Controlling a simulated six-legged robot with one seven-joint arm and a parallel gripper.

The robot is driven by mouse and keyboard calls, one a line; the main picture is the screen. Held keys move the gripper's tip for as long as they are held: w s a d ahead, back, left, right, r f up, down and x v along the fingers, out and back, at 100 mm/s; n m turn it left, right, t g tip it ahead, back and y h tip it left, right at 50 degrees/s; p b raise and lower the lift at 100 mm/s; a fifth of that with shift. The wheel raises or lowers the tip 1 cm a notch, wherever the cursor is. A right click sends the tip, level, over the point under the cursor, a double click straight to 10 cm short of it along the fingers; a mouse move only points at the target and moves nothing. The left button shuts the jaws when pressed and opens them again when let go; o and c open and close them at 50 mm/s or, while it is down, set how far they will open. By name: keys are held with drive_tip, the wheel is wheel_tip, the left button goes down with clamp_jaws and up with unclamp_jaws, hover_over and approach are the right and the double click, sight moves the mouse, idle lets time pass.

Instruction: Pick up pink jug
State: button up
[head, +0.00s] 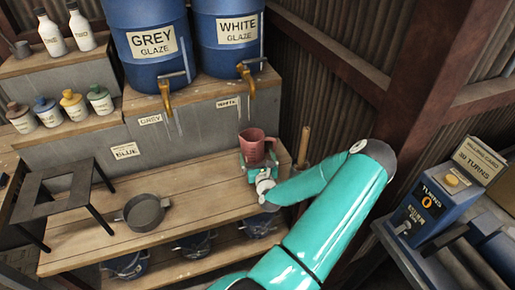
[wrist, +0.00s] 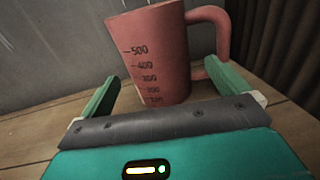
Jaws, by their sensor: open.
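The pink jug (head: 253,146) stands upright on the wooden bench near its right end, below the tap of the white glaze barrel. In the wrist view the pink jug (wrist: 159,58) shows dark measuring marks up to 500, and its handle is on the right. My gripper (head: 257,166) is at the jug from the front. In the wrist view my gripper (wrist: 158,90) is open, with one green finger on each side of the jug's lower part. The right finger lies near the handle's lower end; I cannot tell whether it touches.
The grey glaze barrel (head: 151,42) and white glaze barrel (head: 228,36) stand behind, with brass taps over the bench (head: 190,190). A dark pan (head: 144,213) and a black metal stand (head: 65,190) are to the left. A wooden handle (head: 303,145) rises just right of the jug.

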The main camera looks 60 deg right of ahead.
sight(251, 140)
drive_tip(key=shift+x, duration=2.75)
drive_tip(key=shift+w+a+r, duration=0.1)
drive_tip(key=shift+w, duration=0.05)
drive_tip(key=c, duration=1.4)
